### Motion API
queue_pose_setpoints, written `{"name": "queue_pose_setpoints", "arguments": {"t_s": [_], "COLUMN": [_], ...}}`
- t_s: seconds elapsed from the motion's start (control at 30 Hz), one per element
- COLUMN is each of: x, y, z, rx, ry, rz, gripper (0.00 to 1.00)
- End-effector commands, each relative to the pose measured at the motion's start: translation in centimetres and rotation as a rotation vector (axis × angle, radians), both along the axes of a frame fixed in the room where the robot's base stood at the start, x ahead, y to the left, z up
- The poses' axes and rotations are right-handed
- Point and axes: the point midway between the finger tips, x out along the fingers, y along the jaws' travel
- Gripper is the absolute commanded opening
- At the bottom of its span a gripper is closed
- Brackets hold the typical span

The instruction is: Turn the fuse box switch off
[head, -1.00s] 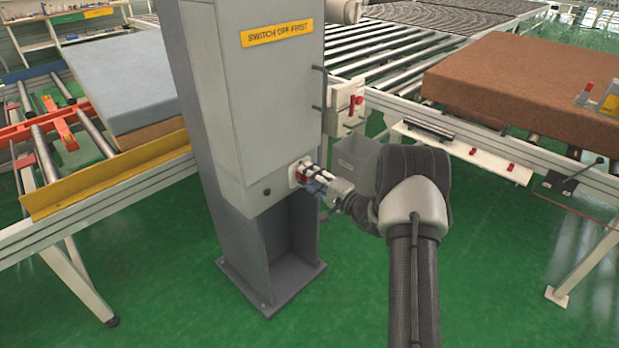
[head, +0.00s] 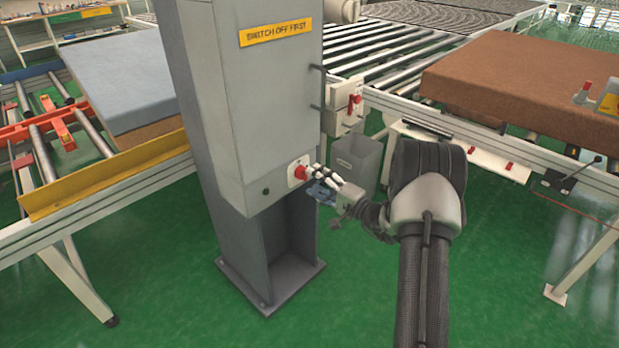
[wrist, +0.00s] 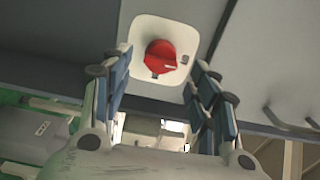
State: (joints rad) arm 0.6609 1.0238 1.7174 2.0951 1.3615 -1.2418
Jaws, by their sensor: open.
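The fuse box (head: 250,105) is a tall grey cabinet with a yellow "SWITCH OFF FIRST" label (head: 275,32). Its switch is a red knob (head: 301,172) on a white plate on the lower front. In the wrist view the red knob (wrist: 161,57) sits on its white plate (wrist: 137,32), ahead of and between my fingers. My gripper (head: 316,178) is just to the right of the knob in the head view. In the wrist view my gripper (wrist: 157,85) is open, with one finger on each side and nothing between the pads. The fingertips look clear of the knob.
A roller conveyor (head: 420,55) runs behind the cabinet. A brown mattress (head: 520,85) lies at right, and a blue-grey topped one (head: 130,80) at left. A grey bin (head: 360,158) stands behind my gripper. The green floor (head: 170,285) in front is clear.

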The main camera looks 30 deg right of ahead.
Motion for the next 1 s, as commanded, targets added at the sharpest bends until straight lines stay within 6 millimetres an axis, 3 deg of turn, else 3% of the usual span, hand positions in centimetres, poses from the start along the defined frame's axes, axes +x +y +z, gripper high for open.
{"name": "queue_pose_setpoints", "arguments": {"t_s": [0.2,0.4,1.0], "x": [-4.5,-7.0,-7.6], "y": [-1.8,-2.6,-2.8], "z": [0.0,0.0,0.0], "rx": [0.002,0.0,0.0], "ry": [0.001,0.0,-0.001], "rz": [-0.005,-0.002,-0.001], "gripper": [0.55,0.55,0.55]}}
